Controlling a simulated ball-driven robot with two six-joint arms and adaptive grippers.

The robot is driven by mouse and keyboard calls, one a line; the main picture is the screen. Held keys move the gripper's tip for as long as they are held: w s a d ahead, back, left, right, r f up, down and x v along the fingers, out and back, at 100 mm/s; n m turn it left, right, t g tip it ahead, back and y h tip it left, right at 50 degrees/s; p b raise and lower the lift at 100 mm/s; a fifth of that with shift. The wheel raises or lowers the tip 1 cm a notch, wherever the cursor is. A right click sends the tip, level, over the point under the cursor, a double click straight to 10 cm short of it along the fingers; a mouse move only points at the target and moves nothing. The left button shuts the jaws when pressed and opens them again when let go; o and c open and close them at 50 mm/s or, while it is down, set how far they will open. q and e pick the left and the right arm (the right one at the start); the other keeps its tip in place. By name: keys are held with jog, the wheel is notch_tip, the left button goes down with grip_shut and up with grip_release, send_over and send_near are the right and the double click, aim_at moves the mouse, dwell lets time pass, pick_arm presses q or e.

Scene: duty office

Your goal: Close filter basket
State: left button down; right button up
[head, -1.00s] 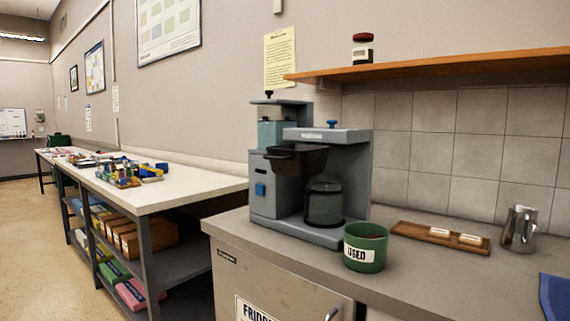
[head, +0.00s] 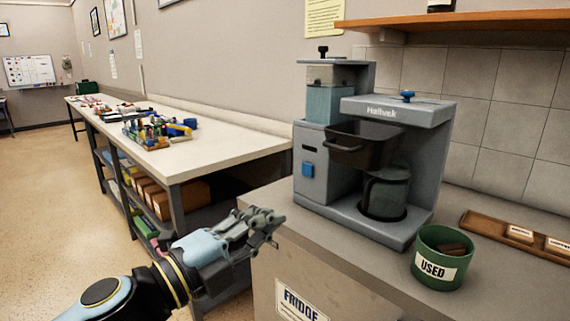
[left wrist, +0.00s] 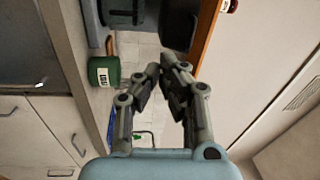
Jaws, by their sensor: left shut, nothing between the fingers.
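The black filter basket (head: 365,147) juts out from the front of the grey coffee machine (head: 313,140), above the glass jug (head: 385,193) and under the brew head (head: 398,110). It looks swung out from the machine. My left gripper (head: 277,222) is in front of the counter, left of and below the basket, apart from it. It is shut and empty, its fingertips close together in the left wrist view (left wrist: 160,66). That view also shows a dark block (left wrist: 180,25) beyond the fingers, likely the basket, cut by the frame. My right gripper is not in view.
A green cup marked USED (head: 443,258) stands on the counter (head: 345,236) near the machine's right front corner. A wooden tray (head: 488,228) lies further right. A wall shelf (head: 480,20) hangs above. A long white table (head: 215,148) stands at left.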

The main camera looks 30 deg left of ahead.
pick_arm(q)
notch_tip(320, 180, up, 6)
jog(key=m, duration=0.1)
jog(key=p, duration=0.5)
send_near(359, 147)
jog(key=w+a, duration=0.1)
jog(key=w, duration=0.5)
jog(key=shift+s+a+r+t+h, duration=0.2)
jog(key=shift+a+r+t+h, duration=0.05)
jog(key=shift+r+t+h, duration=0.05)
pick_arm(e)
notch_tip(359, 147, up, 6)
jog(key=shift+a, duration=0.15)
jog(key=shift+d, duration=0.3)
